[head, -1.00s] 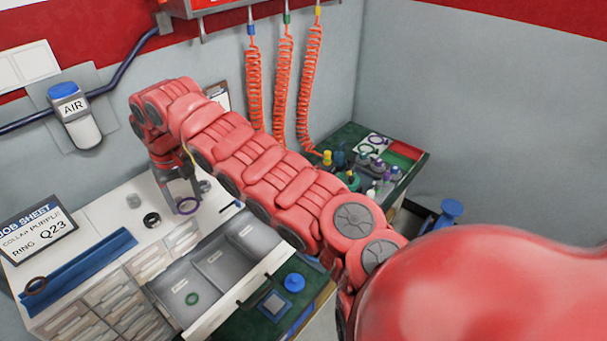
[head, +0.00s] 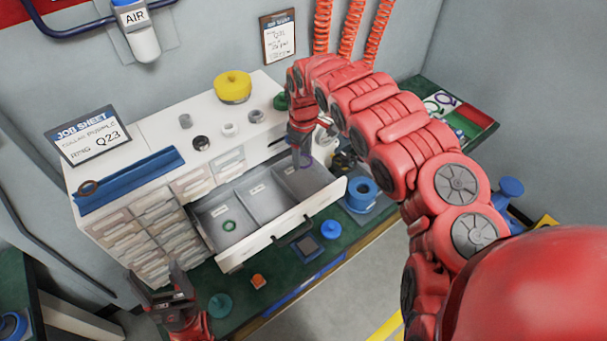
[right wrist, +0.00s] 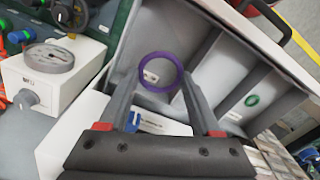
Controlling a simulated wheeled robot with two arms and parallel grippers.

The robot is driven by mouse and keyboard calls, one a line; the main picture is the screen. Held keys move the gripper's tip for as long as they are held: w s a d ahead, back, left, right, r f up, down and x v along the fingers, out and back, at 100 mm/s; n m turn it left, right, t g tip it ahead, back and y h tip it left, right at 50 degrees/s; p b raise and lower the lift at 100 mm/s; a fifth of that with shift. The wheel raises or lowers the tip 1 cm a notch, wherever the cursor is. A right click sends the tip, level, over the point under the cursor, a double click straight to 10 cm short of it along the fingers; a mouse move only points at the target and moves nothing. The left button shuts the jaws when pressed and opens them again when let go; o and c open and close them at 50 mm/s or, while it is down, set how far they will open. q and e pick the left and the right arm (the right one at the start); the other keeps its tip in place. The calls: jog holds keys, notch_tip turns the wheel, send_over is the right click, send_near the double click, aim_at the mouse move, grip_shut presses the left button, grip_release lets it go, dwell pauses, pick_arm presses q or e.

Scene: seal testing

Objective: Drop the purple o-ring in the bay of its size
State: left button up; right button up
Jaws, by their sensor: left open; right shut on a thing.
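The purple o-ring (head: 307,163) hangs in my right gripper (head: 302,158), which is shut on it over the right-hand bay of the open drawer (head: 262,249). In the right wrist view the ring (right wrist: 160,53) sits between the fingertips (right wrist: 162,84), with a label seen through it. The drawer has three labelled bays; the label writing is too small to read. A green ring (head: 229,225) lies in the left bay, and the middle bay looks empty. My left gripper (head: 168,290) is open and empty, low at the left front of the cabinet.
A job sheet (head: 87,136) reads "collar purple, ring Q23". On the white cabinet top stand a blue tray (head: 130,183) with a brown ring, a yellow pot (head: 232,87) and small cylinders. A blue spool (head: 361,194) stands right of the drawer, and a gauge box (right wrist: 55,75) is nearby.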

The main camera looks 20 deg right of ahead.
aim_at(302, 182)
jog(key=f+p, duration=0.1)
jog(key=f, duration=0.6)
jog(key=shift+a+f+p, duration=0.2)
jog(key=shift+p, duration=0.2)
jog(key=shift+d+f, duration=0.15)
jog(key=shift+f, duration=0.25)
